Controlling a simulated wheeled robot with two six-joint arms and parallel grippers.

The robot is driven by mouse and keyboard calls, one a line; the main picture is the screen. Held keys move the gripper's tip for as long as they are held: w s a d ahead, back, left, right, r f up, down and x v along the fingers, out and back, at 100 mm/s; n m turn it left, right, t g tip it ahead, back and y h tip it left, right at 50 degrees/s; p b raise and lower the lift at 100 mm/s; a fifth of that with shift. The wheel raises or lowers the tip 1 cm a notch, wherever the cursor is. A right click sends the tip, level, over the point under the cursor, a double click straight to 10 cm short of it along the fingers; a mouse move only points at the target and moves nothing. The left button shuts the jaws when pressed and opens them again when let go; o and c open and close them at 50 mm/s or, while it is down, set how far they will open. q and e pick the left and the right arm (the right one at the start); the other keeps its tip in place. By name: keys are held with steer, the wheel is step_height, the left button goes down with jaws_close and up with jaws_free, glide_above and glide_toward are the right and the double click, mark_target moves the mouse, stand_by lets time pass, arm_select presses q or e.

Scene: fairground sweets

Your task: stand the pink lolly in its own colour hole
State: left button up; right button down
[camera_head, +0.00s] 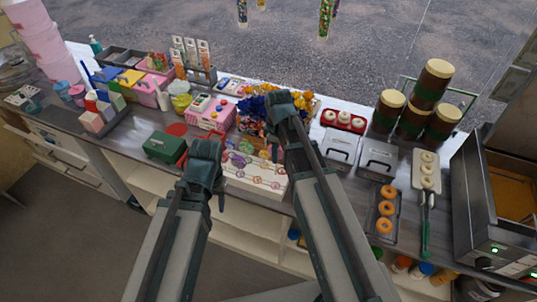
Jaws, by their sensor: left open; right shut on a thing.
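A white stand (262,191) with coloured rings on its top is at the middle front of the counter. Several small round lollies (238,160) in purple, green and red show by its back edge; I cannot pick out the pink one for sure. My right gripper (281,106) is above and behind the stand, in front of blue and yellow sweets. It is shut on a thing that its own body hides. My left gripper (207,156) is open, to the left of the stand, near the counter's front edge. Its fingertips are mostly hidden.
A green box (165,146) and a pink box (211,113) stand left of the stand. Grey lidded boxes (341,148), a tray of doughnuts (385,209) and jars (432,82) crowd the right. The counter has little free room.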

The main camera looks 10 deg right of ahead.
steer(key=shift+f+b, duration=3.2)
steer(key=shift+f, duration=0.2)
steer(key=shift+f+b, duration=0.15)
steer(key=shift+b, duration=0.2)
steer(key=shift+f, duration=0.15)
steer(key=shift+f+b, duration=0.45)
steer(key=shift+b, duration=0.15)
steer(key=shift+f, duration=0.1)
steer(key=shift+f+b, duration=0.65)
steer(key=shift+b, duration=0.1)
